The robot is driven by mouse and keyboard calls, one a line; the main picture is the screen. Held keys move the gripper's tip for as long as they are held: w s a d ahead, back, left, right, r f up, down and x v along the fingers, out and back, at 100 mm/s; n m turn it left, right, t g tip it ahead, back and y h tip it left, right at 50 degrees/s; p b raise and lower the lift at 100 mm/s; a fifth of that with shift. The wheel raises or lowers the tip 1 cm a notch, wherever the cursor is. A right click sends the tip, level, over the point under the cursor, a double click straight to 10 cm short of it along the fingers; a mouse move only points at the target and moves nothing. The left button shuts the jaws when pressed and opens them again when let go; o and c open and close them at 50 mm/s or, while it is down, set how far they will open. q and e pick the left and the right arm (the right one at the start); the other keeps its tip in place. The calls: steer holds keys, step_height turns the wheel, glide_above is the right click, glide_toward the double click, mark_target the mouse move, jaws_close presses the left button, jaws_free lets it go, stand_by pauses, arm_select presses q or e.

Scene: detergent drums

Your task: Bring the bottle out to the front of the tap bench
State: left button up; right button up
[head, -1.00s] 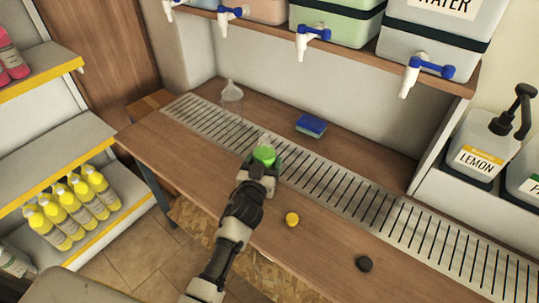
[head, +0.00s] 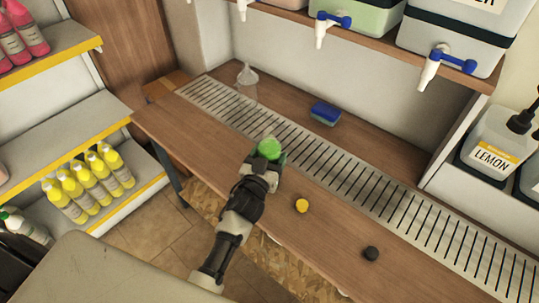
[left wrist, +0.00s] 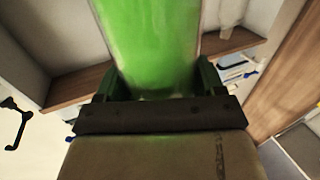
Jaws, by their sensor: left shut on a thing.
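The bottle (head: 269,148) is filled with bright green liquid. My left gripper (head: 268,160) is shut on it, over the tap bench (head: 185,140) at the front side of the slotted drain strip (head: 325,164). In the left wrist view the green bottle (left wrist: 150,45) stands between the dark green fingers of the left gripper (left wrist: 155,85). The gripper and arm hide its lower part in the head view, so I cannot tell whether it touches the bench. My right gripper is not in view.
A yellow cap (head: 302,205) and a dark cap (head: 371,253) lie on the front wood. A blue sponge (head: 325,113) and clear funnel (head: 247,75) are behind. Drums with blue taps (head: 447,62) overhang the bench. Shelves with yellow bottles (head: 88,183) stand left.

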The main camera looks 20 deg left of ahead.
arm_select(q)
steer(key=shift+r, duration=0.1)
steer(key=o, duration=1.4)
steer(key=shift+s+f, duration=0.1)
steer(key=shift+f, duration=0.1)
